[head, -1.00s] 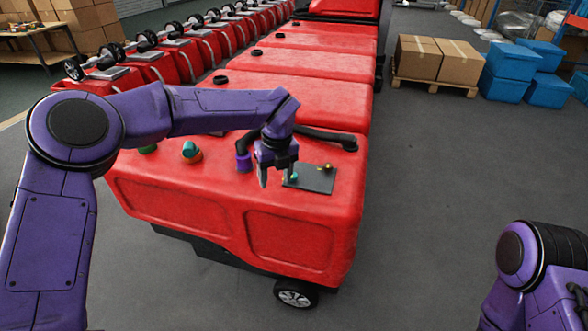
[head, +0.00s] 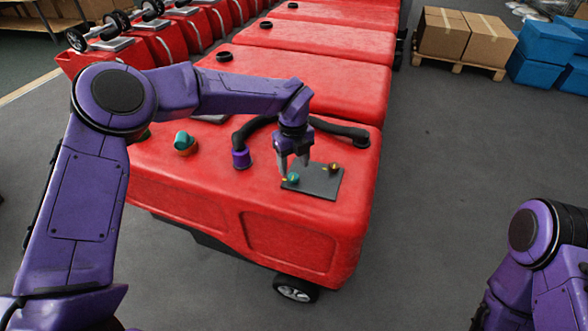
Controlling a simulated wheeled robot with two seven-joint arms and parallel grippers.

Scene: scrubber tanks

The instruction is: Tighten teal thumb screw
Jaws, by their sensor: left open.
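The teal thumb screw (head: 293,177) sits near the left end of a dark grey plate (head: 318,186) on top of the nearest red tank (head: 225,200). My left gripper (head: 292,170) points down right above the screw, with its fingers apart; whether they touch it I cannot tell. A second small screw, reddish with a yellow part (head: 334,168), stands at the far right of the plate. Of my right arm only purple links show at the lower right; its gripper is out of view.
A teal and orange fitting (head: 185,142), a purple cap (head: 241,159) and a black hose (head: 340,131) are on the same tank. More red tanks stand in a row behind. Boxes on a pallet (head: 460,63) and blue bins (head: 545,52) are at the back right. The floor at right is clear.

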